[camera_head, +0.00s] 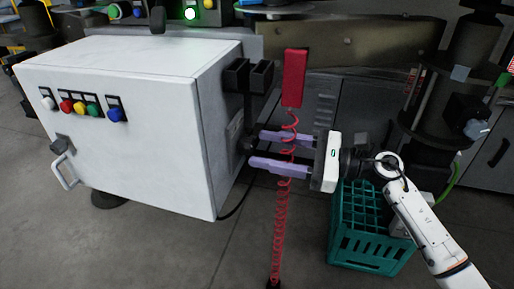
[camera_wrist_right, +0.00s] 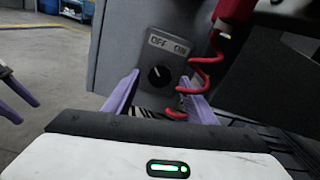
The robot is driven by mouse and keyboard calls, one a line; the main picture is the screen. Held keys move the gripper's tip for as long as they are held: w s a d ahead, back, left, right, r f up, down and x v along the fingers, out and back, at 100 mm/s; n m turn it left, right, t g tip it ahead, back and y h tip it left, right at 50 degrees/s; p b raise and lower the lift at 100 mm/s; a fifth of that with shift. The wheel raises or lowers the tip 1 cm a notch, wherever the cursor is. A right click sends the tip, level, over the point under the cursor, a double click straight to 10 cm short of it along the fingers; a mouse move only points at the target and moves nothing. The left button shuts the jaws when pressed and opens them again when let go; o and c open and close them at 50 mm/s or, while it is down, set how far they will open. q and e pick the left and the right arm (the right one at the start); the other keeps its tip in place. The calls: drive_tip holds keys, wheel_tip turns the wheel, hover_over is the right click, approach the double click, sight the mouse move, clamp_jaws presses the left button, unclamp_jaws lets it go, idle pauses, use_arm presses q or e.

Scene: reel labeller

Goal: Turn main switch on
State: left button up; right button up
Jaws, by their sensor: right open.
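The main switch is a round black knob (camera_wrist_right: 158,76) on a grey plate (camera_wrist_right: 176,58) marked OFF and ON, on the white cabinet's (camera_head: 150,130) right side. Its pale mark seems to lean toward OFF. In the head view the switch is mostly hidden by a finger and the steep angle. My right gripper (camera_head: 257,151) is open and empty, its purple fingers pointing at that side. In the right wrist view its fingertips lie either side of the plate's lower part; contact cannot be told. Part of my left gripper (camera_wrist_right: 18,98) shows at the wrist view's left edge.
A red handheld unit (camera_head: 294,78) hangs by the right fingers; its coiled red cord (camera_head: 283,195) crosses in front of them. A green crate (camera_head: 366,254) stands on the floor below the right wrist. Black boxes (camera_head: 248,75) stick out above the gripper. Colored buttons line the cabinet front.

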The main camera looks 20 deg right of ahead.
sight(247, 146)
drive_tip(key=shift+x, duration=1.4)
